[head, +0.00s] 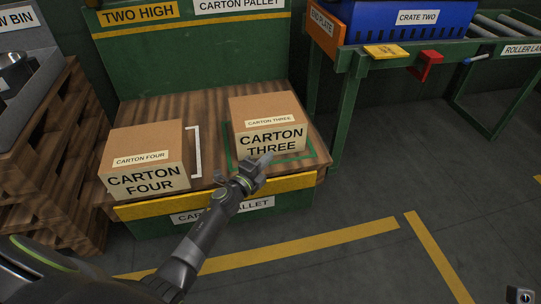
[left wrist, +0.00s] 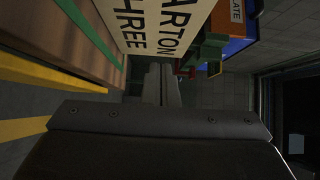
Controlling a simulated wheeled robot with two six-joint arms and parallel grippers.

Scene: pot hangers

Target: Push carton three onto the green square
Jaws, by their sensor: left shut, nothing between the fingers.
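Carton three (head: 268,108), a brown box with a cream label, stands upright on the right part of the wooden pallet deck. The green square (head: 308,154) is an outline on the deck; its line shows to the left, front and right of the carton, and its back is hidden. My left gripper (head: 266,160) is shut and empty at the carton's lower front face; I cannot tell whether it touches. In the left wrist view the fingers (left wrist: 161,84) point towards the carton's lettered face (left wrist: 160,22), with a green line (left wrist: 90,32) beside it. My right gripper is not clearly seen.
Carton four (head: 146,160) stands on the left of the deck, with a white outline (head: 196,150) beside it. A green backboard (head: 190,60) rises behind. A green-framed conveyor with a blue crate (head: 400,20) stands at the right. The floor in front is clear.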

